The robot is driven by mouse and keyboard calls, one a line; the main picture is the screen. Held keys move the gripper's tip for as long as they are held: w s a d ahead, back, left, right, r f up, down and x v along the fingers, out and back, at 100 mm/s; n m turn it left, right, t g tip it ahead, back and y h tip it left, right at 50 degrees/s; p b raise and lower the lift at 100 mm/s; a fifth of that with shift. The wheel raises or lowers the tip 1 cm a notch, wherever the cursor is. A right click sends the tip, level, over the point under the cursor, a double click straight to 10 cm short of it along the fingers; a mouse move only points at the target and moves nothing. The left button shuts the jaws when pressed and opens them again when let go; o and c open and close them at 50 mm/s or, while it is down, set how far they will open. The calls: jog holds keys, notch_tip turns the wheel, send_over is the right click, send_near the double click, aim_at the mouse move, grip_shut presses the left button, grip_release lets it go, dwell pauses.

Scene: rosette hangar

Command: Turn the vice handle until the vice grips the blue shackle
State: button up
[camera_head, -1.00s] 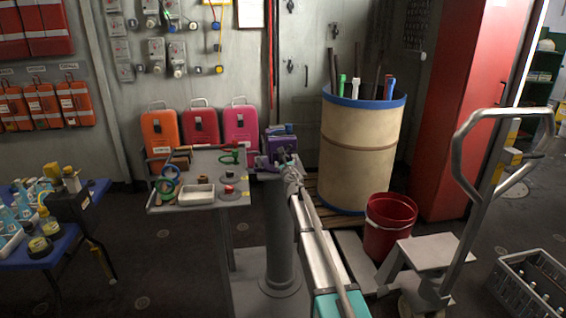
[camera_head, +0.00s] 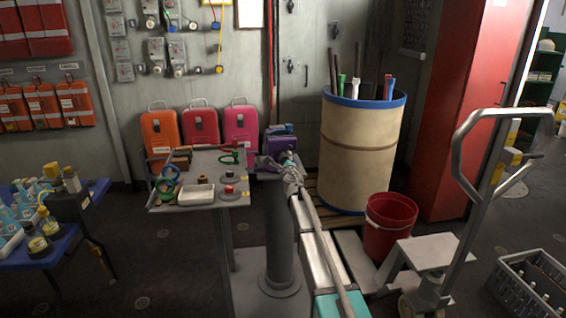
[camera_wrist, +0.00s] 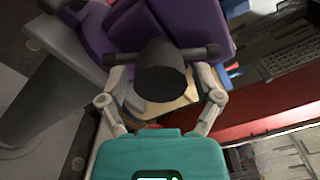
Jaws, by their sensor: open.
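The purple vice (camera_head: 282,143) stands on a grey pedestal beside the grey table. It fills the top of the wrist view (camera_wrist: 208,22). Its black handle (camera_wrist: 162,72), a round hub with a crossbar, faces the wrist camera. My gripper (camera_wrist: 162,80) is open, with one finger on each side of the hub; I cannot tell whether they touch it. In the head view my gripper (camera_head: 287,166) is small, in front of the vice. A blue piece (camera_head: 289,127), probably the blue shackle, shows at the vice's top. Whether the jaws touch it is hidden.
The grey table (camera_head: 236,200) left of the vice holds a white tray (camera_head: 196,194) and several coloured shackles. A large beige drum (camera_head: 360,150) and a red bucket (camera_head: 390,225) stand to the right. A hand truck (camera_head: 480,200) is further right.

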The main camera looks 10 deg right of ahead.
jog(key=n, duration=0.3)
dwell(0.4)
jog(key=c, duration=1.1)
jog(key=m, duration=0.4)
jog(key=shift+c, duration=0.2)
jog(key=m, duration=0.4)
jog(key=shift+w, duration=0.1)
jog(key=m, duration=0.6)
jog(key=shift+m, duration=0.4)
jog(key=shift+w+m, duration=0.1)
jog(key=shift+m, duration=0.2)
